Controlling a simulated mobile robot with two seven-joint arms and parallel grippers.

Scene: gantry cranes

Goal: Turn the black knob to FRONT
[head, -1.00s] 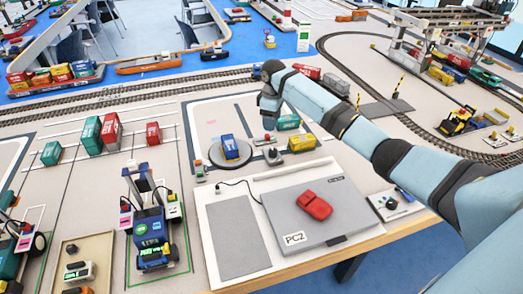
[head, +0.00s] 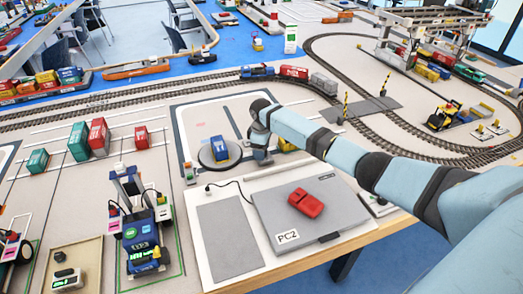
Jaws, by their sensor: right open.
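My right gripper (head: 261,156) points down just right of the round turntable (head: 208,165) with a blue container (head: 220,150) on it. The gripper is small in the head view, and its fingers hold nothing that I can see. The small control box that stands right of the turntable is hidden behind my right gripper and arm, so its knob cannot be seen. A dark knob-like part (head: 59,257) shows on a beige panel (head: 88,252) at the lower left. I cannot read any FRONT mark. My left gripper is not in view.
A grey laptop (head: 272,205) marked PC2 with a red object (head: 306,203) lies below my right arm. A blue vehicle (head: 140,235) stands left of it. Red and green containers (head: 98,137) stand farther left. Railway track (head: 190,93) runs behind the gripper.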

